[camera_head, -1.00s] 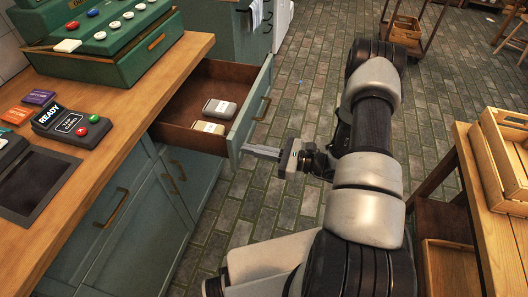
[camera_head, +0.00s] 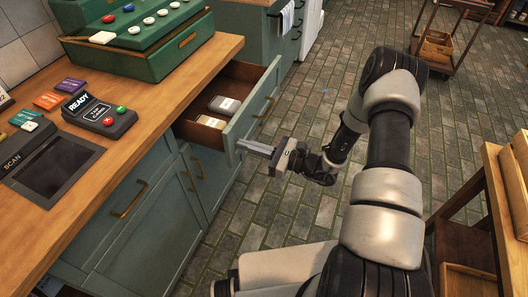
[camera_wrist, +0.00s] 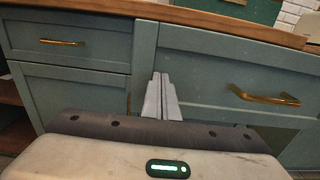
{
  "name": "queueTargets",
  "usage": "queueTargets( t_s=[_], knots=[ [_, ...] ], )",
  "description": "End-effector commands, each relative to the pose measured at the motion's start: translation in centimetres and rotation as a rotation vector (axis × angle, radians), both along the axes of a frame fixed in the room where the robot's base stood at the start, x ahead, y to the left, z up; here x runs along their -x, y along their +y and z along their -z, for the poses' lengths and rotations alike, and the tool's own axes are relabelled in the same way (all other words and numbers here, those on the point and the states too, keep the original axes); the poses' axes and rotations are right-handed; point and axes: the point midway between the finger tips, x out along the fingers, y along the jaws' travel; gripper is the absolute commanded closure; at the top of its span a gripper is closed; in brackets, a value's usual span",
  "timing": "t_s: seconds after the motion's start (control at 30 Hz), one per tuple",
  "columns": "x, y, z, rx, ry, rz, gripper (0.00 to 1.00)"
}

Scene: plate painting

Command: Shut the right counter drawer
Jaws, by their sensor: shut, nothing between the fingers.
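The right counter drawer (camera_head: 256,105) has a green front and brown wooden inside, and stands partly open from the counter. Its brass handle (camera_head: 266,106) is on the front; in the wrist view the handle (camera_wrist: 263,97) is right of the fingers. In the wrist view the fingers (camera_wrist: 162,97) point at the front's left part. I cannot tell whether they touch it.
The wooden counter (camera_head: 70,185) carries a green register (camera_head: 135,40), a card reader (camera_head: 97,114) and a scanner (camera_head: 52,165). A wooden table (camera_head: 490,205) is at the right and a trolley (camera_head: 436,45) at the back. The brick floor between is open.

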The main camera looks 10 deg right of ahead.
Motion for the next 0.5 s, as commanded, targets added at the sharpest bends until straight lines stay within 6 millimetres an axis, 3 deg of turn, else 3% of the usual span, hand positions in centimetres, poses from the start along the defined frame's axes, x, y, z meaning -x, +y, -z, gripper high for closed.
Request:
queueTargets(
  t_s=[0.1, 0.5],
  knots=[
    [-1.7, 3.1, 0.2, -0.002, -0.002, -0.004, 1.00],
    [-6.9, 12.2, 0.2, -0.001, -0.003, -0.003, 1.00]
  ],
)
